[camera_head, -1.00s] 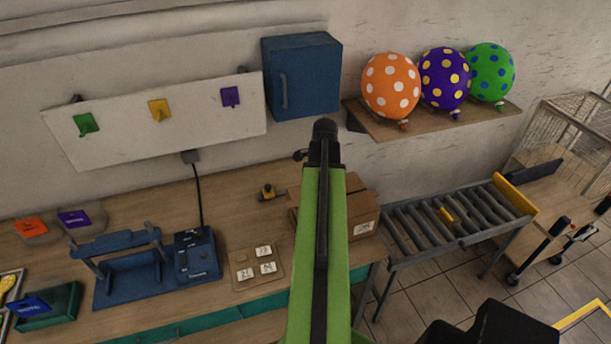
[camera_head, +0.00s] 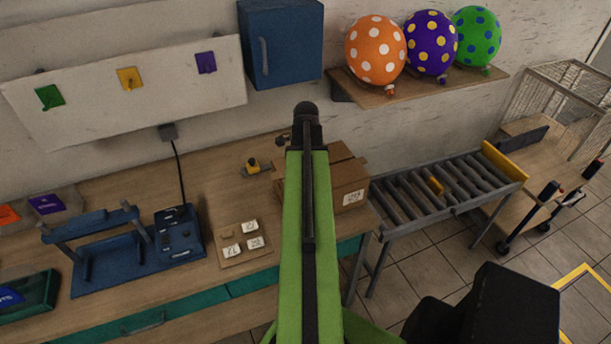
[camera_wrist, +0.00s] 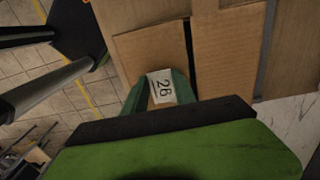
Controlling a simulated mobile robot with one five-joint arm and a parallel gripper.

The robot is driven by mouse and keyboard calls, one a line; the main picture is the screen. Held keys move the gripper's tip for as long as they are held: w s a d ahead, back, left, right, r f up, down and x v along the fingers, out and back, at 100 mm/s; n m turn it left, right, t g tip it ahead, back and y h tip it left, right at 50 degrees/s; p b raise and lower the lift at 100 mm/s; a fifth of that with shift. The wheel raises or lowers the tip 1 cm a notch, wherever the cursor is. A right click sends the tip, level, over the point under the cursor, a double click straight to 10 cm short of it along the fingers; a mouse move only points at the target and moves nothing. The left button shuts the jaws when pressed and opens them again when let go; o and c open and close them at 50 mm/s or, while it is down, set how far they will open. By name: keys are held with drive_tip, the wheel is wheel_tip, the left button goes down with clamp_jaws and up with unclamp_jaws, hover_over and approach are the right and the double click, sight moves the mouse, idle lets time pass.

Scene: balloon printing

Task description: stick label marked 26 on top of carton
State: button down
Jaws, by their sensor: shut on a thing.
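The label marked 26 (camera_wrist: 162,88) is a small white piece, held between the teal fingers of my gripper (camera_wrist: 160,90) in the wrist view. Behind it lies the brown carton (camera_wrist: 212,48), its top flaps closed with a dark gap between them. The label overlaps the flap near the carton's edge; I cannot tell whether it touches. In the head view the carton (camera_head: 350,180) stands on the table's right end, partly hidden by my green arm. My gripper is hidden there.
A board (camera_head: 230,262) with several white number labels lies left of the carton. A yellow-and-dark tool (camera_head: 252,165) lies behind. A roller conveyor (camera_head: 440,195) stands right. A blue cabinet (camera_head: 285,45) and a balloon shelf (camera_head: 425,88) are on the wall.

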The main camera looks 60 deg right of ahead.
drive_tip(key=shift+f, duration=0.35)
drive_tip(key=c, duration=0.9)
unclamp_jaws()
drive_tip(key=shift+r, duration=0.1)
wheel_tip(320, 180, up, 8)
drive_tip(key=p, duration=0.8)
